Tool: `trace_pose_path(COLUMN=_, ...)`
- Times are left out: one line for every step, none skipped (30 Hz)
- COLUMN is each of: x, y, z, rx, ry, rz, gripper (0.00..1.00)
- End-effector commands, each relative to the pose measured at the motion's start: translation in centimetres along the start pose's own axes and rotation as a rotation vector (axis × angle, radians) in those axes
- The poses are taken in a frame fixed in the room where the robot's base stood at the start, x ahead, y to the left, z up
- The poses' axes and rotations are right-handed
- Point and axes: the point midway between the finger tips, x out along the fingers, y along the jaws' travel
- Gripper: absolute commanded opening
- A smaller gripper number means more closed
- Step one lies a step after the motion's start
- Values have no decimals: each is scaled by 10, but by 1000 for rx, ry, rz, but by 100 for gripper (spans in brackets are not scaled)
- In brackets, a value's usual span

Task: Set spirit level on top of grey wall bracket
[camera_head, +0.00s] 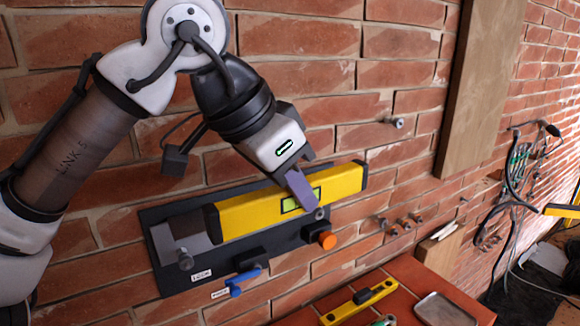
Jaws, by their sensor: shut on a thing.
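A yellow spirit level (345,181) with a dark end cap and a greenish vial window is in front of a dark wall-mounted board, tilted with its right end higher in the picture. My gripper (302,190) is shut on it near the vial; one purplish-grey finger crosses its front face. A grey piece that looks like the wall bracket (163,238) shows at the board's left end, beside the level's dark end. The level hides part of the board and perhaps more of the bracket. I cannot tell whether level and bracket touch.
The dark board (172,279) carries a blue lever (243,277) and an orange knob (327,240). Below right, a red ledge (398,284) holds another yellow level (345,310) and a metal tray (443,309). A wooden post (483,80), wall bolts and hanging cables (515,180) are to the right.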

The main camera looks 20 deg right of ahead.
Motion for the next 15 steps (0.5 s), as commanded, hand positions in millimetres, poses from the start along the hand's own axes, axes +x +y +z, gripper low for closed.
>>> trace_pose_path(x=0, y=0, z=0, rx=0, ry=1, rz=0, gripper=0)
trace_pose_path(x=0, y=0, z=0, rx=0, ry=1, rz=0, gripper=0)
trace_pose_path(x=0, y=-1, z=0, rx=0, ry=1, rz=0, gripper=0)
trace_pose_path(x=0, y=-2, z=0, rx=0, ry=1, rz=0, gripper=0)
trace_pose_path(x=0, y=-3, z=0, rx=-1, ry=1, rz=0, gripper=0)
trace_pose_path(x=1, y=-5, z=1, rx=-2, ry=1, rz=0, gripper=0)
trace_pose_path(x=2, y=-7, z=1, rx=-2, ry=1, rz=0, gripper=0)
trace_pose_path(x=2, y=-9, z=1, rx=-2, ry=1, rz=1, gripper=0)
trace_pose_path(x=3, y=-12, z=2, rx=-2, ry=1, rz=1, gripper=0)
trace_pose_path(x=3, y=-15, z=2, rx=-2, ry=1, rz=1, gripper=0)
trace_pose_path(x=4, y=-18, z=2, rx=-3, ry=1, rz=0, gripper=0)
trace_pose_path(x=5, y=-22, z=3, rx=-3, ry=2, rz=0, gripper=0)
trace_pose_path(x=6, y=-25, z=4, rx=-3, ry=1, rz=0, gripper=0)
trace_pose_path(x=7, y=-28, z=4, rx=-4, ry=1, rz=0, gripper=0)
trace_pose_path(x=8, y=-31, z=5, rx=-3, ry=1, rz=0, gripper=0)
